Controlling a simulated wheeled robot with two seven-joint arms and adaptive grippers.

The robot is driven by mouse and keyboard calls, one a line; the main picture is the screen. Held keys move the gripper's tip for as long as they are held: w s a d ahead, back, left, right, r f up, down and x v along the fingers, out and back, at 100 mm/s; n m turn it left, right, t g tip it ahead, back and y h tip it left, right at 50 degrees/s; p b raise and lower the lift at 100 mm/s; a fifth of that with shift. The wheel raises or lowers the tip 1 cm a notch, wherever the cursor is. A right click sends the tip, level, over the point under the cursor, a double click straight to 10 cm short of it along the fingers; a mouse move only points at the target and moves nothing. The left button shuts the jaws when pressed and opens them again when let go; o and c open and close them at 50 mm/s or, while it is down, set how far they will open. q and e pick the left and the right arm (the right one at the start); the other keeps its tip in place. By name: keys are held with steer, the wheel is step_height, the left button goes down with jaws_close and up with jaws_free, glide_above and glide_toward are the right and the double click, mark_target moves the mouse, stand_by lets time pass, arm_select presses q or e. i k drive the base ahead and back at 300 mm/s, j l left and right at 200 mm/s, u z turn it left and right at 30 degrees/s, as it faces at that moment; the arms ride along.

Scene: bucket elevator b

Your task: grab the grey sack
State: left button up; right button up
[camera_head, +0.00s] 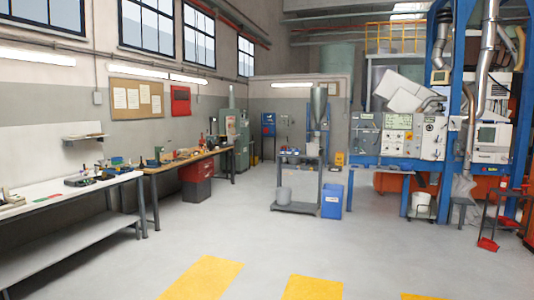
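A pale grey, crumpled sack-like shape (462,187) is at the right, under the blue-framed machine. It appears to rest on or just above a small dark stand (461,203). It is small and far off, so I cannot tell for certain that it is the grey sack. Neither of my grippers shows in the head view.
A metal trolley (298,207) with a grey bucket (283,195) and a blue bin (332,201) stand mid-room. A white bench (70,195) lines the left. The foreground floor (265,245) is clear.

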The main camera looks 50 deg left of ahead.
mark_target(312, 149)
steer(key=u, duration=1.3)
steer(key=z, duration=0.25)
steer(key=i, duration=3.2)
steer(key=i+u, duration=0.15)
steer(key=i, duration=0.35)
steer(key=i+l+u, duration=0.2)
steer(key=i, duration=0.3)
steer(key=i+l+u, duration=0.15)
steer(key=i, duration=0.35)
steer(key=i+l+u, duration=0.2)
steer(key=i, duration=0.25)
steer(key=i+j+u, duration=0.2)
steer(key=i+u, duration=0.15)
steer(key=i, duration=0.95)
steer(key=i+l+u, duration=0.1)
steer(key=i+u, duration=0.3)
steer(key=i, duration=3.65)
steer(key=i+z, duration=0.1)
steer(key=i, duration=0.6)
steer(key=i+z, duration=0.1)
steer(key=i, duration=0.55)
steer(key=i+j+z, duration=0.1)
steer(key=i, duration=0.6)
steer(key=i+j+z, duration=0.1)
steer(key=i, duration=0.55)
steer(key=j, duration=0.05)
